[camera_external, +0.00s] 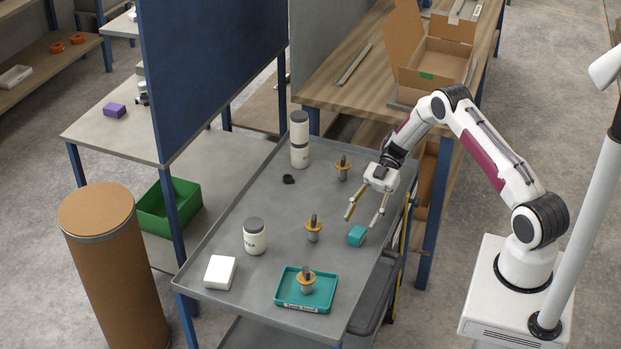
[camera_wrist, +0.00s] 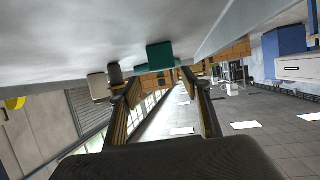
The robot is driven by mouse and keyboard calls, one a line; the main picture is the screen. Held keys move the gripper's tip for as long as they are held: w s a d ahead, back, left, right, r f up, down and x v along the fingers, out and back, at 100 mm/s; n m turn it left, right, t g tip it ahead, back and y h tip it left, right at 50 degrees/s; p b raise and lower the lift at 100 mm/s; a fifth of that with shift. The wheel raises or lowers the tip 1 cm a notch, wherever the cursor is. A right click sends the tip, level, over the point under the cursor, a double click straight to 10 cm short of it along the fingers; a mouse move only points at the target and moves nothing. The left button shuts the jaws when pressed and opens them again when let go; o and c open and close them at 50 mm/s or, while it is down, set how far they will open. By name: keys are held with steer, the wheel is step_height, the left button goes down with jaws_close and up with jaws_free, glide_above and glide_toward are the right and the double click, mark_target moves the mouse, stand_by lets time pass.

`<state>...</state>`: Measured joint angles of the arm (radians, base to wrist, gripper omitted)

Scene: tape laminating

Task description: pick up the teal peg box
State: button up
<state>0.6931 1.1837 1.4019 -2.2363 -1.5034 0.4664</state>
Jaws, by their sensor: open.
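The teal peg box (camera_external: 357,236) is a small teal block lying on the grey cart top (camera_external: 275,200), near its right edge. My gripper (camera_external: 361,222) is open and empty, its two fingers pointing down toward the box from just above and behind it. In the wrist view, a teal block (camera_wrist: 160,55) shows ahead of my open gripper (camera_wrist: 158,82), between the fingertip directions. I see no contact between the fingers and the box.
A teal tray (camera_external: 289,302) holding an orange-collared peg stands at the front. Another such peg (camera_external: 313,230) stands left of the box, and one (camera_external: 343,168) farther back. White jars (camera_external: 255,238) (camera_external: 299,142) and a white box (camera_external: 220,272) are farther left.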

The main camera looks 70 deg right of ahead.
mark_target(357, 233)
steer(key=shift+a, duration=0.2)
steer(key=shift+s+x, duration=0.2)
steer(key=shift+x, duration=0.75)
steer(key=shift+s+x, duration=0.2)
steer(key=shift+x, duration=1.5)
steer(key=shift+d+f, duration=0.1)
steer(key=shift+f, duration=0.05)
steer(key=c, duration=1.3)
